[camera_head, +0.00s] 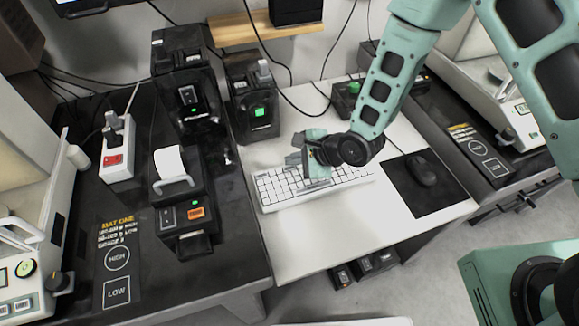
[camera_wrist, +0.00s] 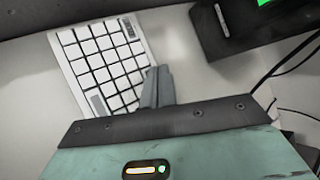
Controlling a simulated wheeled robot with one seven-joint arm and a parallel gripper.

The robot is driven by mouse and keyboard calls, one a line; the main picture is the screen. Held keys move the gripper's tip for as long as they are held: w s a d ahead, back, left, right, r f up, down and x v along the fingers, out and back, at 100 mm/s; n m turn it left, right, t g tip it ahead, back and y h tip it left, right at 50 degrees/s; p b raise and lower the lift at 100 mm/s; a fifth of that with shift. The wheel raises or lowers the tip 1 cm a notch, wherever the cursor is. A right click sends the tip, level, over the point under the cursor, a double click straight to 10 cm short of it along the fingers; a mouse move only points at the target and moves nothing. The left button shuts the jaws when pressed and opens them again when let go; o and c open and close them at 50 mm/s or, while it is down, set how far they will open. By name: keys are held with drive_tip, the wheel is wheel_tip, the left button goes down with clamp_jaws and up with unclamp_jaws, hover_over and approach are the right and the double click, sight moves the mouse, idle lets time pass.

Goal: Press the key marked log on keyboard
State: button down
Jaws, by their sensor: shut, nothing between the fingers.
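A white keyboard (camera_head: 278,189) lies on the white table, partly hidden behind my gripper in the head view. In the wrist view one end of the keyboard (camera_wrist: 98,60) shows with its white keys. My gripper (camera_head: 297,160) is over the keyboard, with its fingers near the keyboard's back edge. The wrist view shows the grey fingertips (camera_wrist: 157,75) together at the edge of the keys, with nothing between them. I cannot tell whether they touch a key. The key markings are too small to read, so I cannot make out the log key.
A black mouse (camera_head: 423,172) sits on a dark mat (camera_head: 402,190) right of the keyboard. A black device with a green button (camera_head: 259,112) stands behind the keyboard. A black table with printers and a power strip (camera_head: 117,155) is at left. Cables hang behind.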

drive_tip(key=shift+f, duration=0.15)
drive_tip(key=shift+f, duration=0.3)
drive_tip(key=shift+f+b, duration=0.4)
drive_tip(key=shift+b, duration=0.05)
idle(0.7)
drive_tip(key=shift+r, duration=0.1)
drive_tip(key=shift+r+p, duration=0.7)
drive_tip(key=shift+r, duration=0.05)
wheel_tip(320, 180, up, 5)
drive_tip(key=p, duration=0.4)
idle(1.0)
